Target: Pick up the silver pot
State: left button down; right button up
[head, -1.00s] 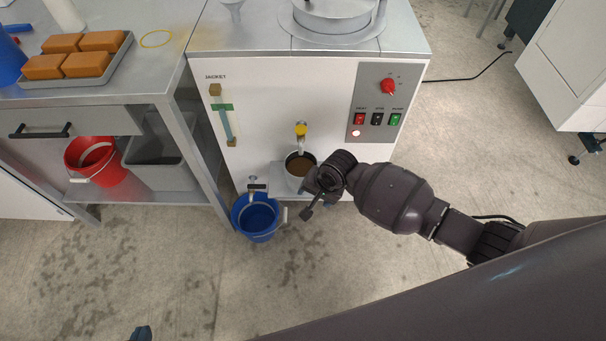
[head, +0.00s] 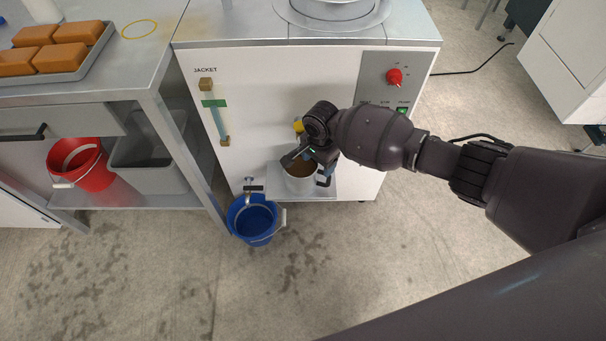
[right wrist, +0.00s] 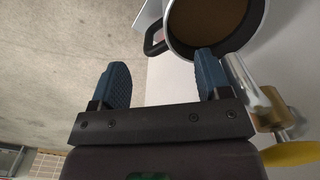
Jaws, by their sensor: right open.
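The silver pot (head: 300,184) stands upright on a small shelf at the front of the white machine and holds something brown. Its black handle (head: 325,179) sticks out at the right. In the right wrist view the pot (right wrist: 178,40) is at the top, and its handle (right wrist: 155,36) lies ahead of the gap between my fingers. My right gripper (head: 305,157) is over the pot and partly hides it. Its blue fingers (right wrist: 163,80) are apart with nothing between them; the right one overlaps the pot's rim in the picture. My left gripper is not in view.
A tap with a yellow handle (head: 298,126) is right behind the gripper; the tap (right wrist: 265,108) shows close beside the right finger. A blue bucket (head: 256,222) stands on the floor at left. A bench (head: 160,60) is further left. The floor in front is clear.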

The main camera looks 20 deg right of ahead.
aim_at(300, 179)
notch_tip(300, 179, down, 7)
jog(key=b, duration=0.2)
jog(key=shift+f+b, duration=0.1)
jog(key=shift+b, duration=0.2)
jog(key=shift+r, duration=0.3)
jog(key=shift+c, duration=0.6)
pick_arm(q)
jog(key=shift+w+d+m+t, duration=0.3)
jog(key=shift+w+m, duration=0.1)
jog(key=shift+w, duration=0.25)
pick_arm(e)
jog(key=shift+f, duration=0.1)
grip_shut()
